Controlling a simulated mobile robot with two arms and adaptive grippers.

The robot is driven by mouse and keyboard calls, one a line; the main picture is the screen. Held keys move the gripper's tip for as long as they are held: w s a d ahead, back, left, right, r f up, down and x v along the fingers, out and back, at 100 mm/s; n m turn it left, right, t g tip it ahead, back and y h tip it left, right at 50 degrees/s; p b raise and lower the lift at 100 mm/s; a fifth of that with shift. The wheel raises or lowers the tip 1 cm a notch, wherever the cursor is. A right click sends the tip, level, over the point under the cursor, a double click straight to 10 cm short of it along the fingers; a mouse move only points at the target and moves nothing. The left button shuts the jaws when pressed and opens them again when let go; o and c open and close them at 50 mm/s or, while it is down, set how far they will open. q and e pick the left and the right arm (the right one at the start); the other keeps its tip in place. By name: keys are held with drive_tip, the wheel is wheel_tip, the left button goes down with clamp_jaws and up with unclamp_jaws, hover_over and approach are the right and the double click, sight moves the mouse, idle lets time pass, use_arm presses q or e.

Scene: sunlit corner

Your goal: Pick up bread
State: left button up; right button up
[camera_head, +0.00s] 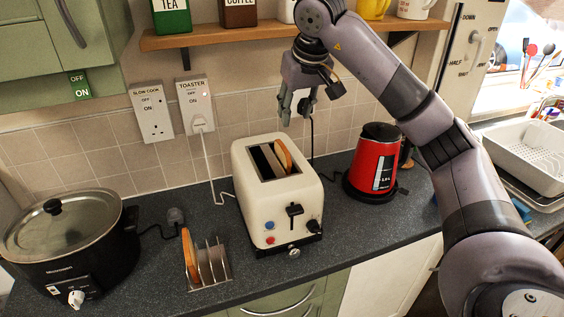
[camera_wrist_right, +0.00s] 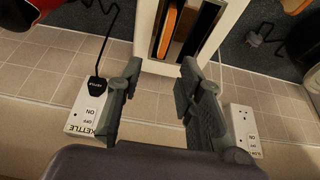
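One slice of bread (camera_head: 283,155) stands in the right slot of the white toaster (camera_head: 262,205), its top edge showing; it also shows in the right wrist view (camera_wrist_right: 172,30). The left slot looks dark and empty. Another slice of bread (camera_head: 190,255) stands upright at the left end of a metal toast rack (camera_head: 215,268) on the counter. My right gripper (camera_head: 296,115) is above and behind the toaster, apart from the bread. In the right wrist view its two fingers (camera_wrist_right: 158,85) are spread with nothing between them. My left gripper is in neither view.
A black slow cooker (camera_head: 110,262) stands at the left and a red kettle (camera_head: 375,160) right of the toaster. A wooden shelf (camera_head: 220,37) with canisters hangs above. A white dish rack (camera_head: 525,150) is far right. Wall sockets (camera_head: 196,105) and cords are behind the toaster.

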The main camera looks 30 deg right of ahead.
sight(283, 146)
drive_tip(key=p+x, duration=0.1)
drive_tip(key=x, duration=0.3)
drive_tip(key=p+x, duration=0.1)
drive_tip(key=x, duration=0.4)
drive_tip(key=shift+w+a+r, duration=0.1)
drive_tip(key=shift+w+a, duration=0.1)
drive_tip(key=x, duration=0.1)
drive_tip(key=p+x, duration=0.2)
drive_tip(key=x, duration=0.1)
drive_tip(key=shift+a, duration=0.3)
drive_tip(key=shift+w+f, duration=0.1)
drive_tip(key=shift+f, duration=0.25)
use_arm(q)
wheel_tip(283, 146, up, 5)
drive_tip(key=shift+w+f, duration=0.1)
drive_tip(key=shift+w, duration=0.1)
use_arm(e)
drive_tip(key=shift+c, duration=0.4)
drive_tip(key=shift+c, duration=1.3)
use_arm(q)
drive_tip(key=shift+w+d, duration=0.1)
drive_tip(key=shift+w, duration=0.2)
use_arm(e)
clamp_jaws()
